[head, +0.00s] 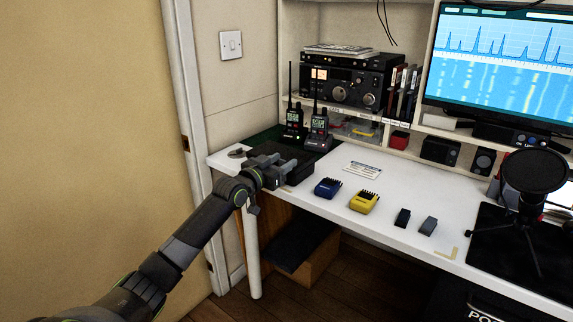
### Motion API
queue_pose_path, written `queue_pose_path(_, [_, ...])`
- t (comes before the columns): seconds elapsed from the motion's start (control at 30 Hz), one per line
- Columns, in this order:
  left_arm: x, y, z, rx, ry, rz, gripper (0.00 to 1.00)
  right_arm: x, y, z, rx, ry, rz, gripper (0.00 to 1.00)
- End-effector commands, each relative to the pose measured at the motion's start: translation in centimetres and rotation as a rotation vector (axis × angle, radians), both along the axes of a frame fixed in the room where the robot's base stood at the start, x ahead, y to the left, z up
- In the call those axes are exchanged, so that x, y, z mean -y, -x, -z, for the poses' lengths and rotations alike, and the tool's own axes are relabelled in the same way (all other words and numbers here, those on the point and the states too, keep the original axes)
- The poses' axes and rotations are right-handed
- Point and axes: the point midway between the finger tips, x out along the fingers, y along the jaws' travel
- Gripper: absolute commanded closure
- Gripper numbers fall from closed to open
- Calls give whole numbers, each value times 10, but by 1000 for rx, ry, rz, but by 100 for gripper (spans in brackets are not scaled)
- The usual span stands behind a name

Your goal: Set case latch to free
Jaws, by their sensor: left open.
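A dark case-like box (304,170) sits at the left end of the white desk, on or beside a dark green mat. My left gripper (287,171) is at this box, with its fingers over or against the box's left side. The gripper is open, and I cannot tell whether it touches the box. The gripper hides part of the box. I cannot make out a latch or its position at this size. My right gripper is not in view.
Two handheld radios (319,127) stand behind the box. A blue pack (327,188), a yellow pack (364,202) and two small dark blocks (402,217) lie to the right. The desk (400,183) is clear between them. A microphone (534,178) stands far right.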

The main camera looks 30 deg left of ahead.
Motion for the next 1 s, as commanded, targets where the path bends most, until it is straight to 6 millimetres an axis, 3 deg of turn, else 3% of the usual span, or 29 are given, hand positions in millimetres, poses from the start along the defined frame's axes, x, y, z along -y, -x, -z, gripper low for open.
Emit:
queue_pose_path(0.23, [1,-23,1,0,2,-1,55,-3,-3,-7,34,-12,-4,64])
queue_pose_path(0.6, [2,-26,0,-1,0,0,55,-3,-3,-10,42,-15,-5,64])
queue_pose_path(0.93, [2,-26,0,-1,0,0,96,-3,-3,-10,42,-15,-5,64])
queue_pose_path(1.0, [2,-26,0,-1,0,-1,99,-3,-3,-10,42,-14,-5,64])
